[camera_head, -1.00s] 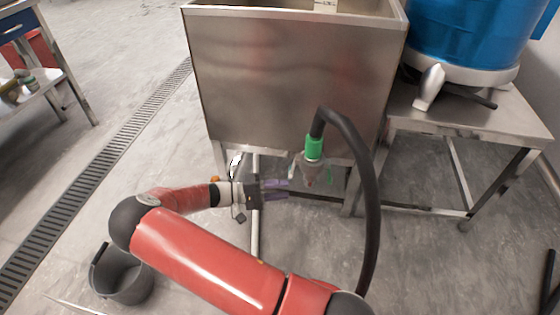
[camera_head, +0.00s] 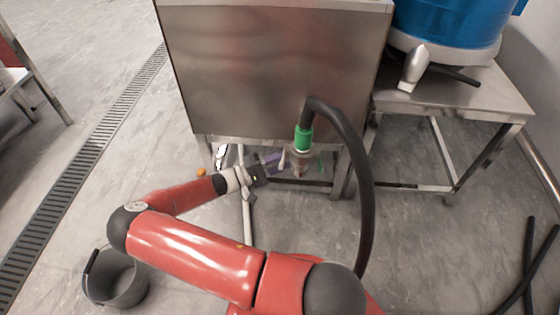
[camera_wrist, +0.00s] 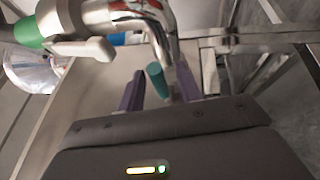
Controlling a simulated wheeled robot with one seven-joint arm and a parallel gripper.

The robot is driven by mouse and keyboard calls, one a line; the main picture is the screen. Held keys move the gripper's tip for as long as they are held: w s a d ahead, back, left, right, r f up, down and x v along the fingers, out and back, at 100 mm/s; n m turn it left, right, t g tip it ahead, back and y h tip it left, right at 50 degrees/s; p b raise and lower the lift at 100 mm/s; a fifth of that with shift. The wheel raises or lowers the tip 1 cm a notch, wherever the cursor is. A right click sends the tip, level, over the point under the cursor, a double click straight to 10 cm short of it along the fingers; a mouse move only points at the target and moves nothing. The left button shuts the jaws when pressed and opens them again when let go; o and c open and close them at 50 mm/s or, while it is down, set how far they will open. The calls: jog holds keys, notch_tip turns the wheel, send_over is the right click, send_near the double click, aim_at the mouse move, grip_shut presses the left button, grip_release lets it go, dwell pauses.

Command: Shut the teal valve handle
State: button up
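The teal valve handle (camera_wrist: 157,82) is a short teal rod beside a chrome pipe (camera_wrist: 148,18) in the wrist view. It lies between the two purple fingers of my gripper (camera_wrist: 160,88), with a visible gap to the left finger; I cannot tell whether the right finger touches it. The fingers are apart. In the head view my gripper (camera_head: 275,160) is just left of the valve (camera_head: 300,158), below the green hose fitting (camera_head: 303,138). The handle is mostly hidden or too small there.
A white lever (camera_wrist: 88,48) sits beside the pipe in the wrist view. A black hose (camera_head: 362,190) curves down right of the valve. The steel tank (camera_head: 270,70) stands behind, with a steel table (camera_head: 500,100) at right. A dark bucket (camera_head: 115,280) is on the floor.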

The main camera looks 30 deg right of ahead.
grip_shut()
jog(key=shift+f, duration=0.1)
dwell(0.3)
